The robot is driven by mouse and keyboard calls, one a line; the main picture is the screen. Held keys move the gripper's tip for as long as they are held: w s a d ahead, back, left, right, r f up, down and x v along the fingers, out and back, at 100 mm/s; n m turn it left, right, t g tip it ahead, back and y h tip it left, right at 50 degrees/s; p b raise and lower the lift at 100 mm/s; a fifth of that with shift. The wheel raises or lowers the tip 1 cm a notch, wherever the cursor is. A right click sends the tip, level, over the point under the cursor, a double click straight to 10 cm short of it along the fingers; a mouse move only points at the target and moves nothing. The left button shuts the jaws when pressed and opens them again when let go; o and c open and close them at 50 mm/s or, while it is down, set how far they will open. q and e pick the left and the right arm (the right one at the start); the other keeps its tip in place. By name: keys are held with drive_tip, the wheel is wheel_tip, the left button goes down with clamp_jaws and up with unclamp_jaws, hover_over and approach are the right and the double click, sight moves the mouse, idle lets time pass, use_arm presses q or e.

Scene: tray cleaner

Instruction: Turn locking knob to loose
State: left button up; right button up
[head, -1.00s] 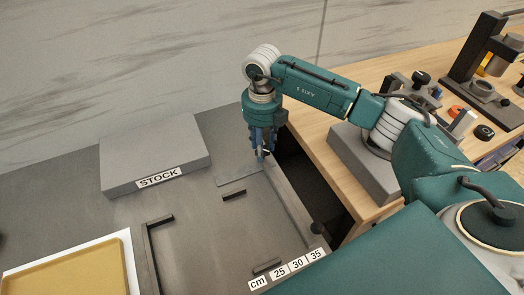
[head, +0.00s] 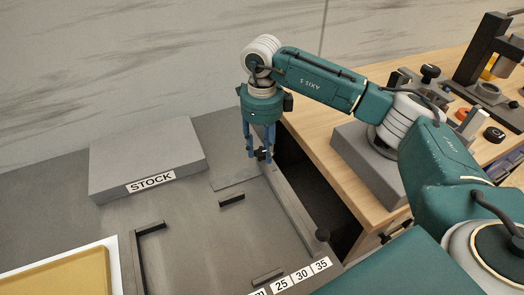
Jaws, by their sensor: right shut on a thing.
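My right gripper (head: 260,156) points straight down at the far end of the grey rail (head: 290,207) on the grey table. Its blue fingers stand on either side of a small dark knob (head: 262,154) and are shut on it. The fingers hide part of the knob, and I cannot read its setting. My left gripper is not in view.
A grey STOCK block (head: 150,152) lies left, a yellow tray (head: 70,280) front left. A wooden bench (head: 330,110) with tools stands right, beyond a dark gap.

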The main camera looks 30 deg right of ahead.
sight(262, 152)
drive_tip(key=shift+r+n, duration=0.1)
drive_tip(key=shift+n, duration=0.4)
drive_tip(key=shift+w, duration=0.1)
drive_tip(key=o, duration=1.1)
drive_tip(key=shift+o, duration=0.2)
wheel_tip(262, 152, up, 12)
